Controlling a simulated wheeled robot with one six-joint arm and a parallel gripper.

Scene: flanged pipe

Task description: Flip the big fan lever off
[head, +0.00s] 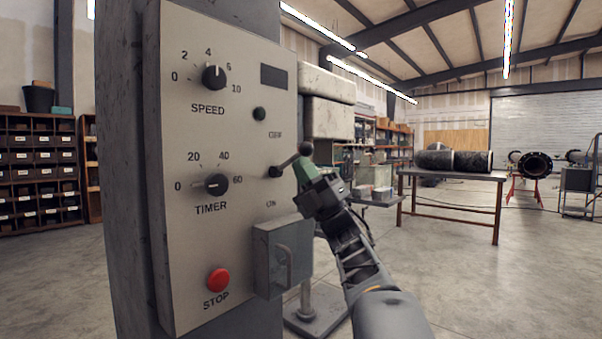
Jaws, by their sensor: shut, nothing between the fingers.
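A lever (291,160) with a dark round knob sticks out from the right part of the control panel (235,130) on a column. It slants up and to the right from its pivot. A small label above it seems to read OFF and one below seems to read ON, but both are blurred. I cannot tell for sure which position it is in. My gripper (301,168) is shut and empty, with its green fingertips just below and right of the knob. Whether they touch the lever I cannot tell.
The panel also has a SPEED dial (214,77), a TIMER dial (216,184), a red STOP button (218,280) and a grey box with a handle (283,256) below the lever. A table with a dark pipe (453,161) stands behind, right. Floor on the right is mostly free.

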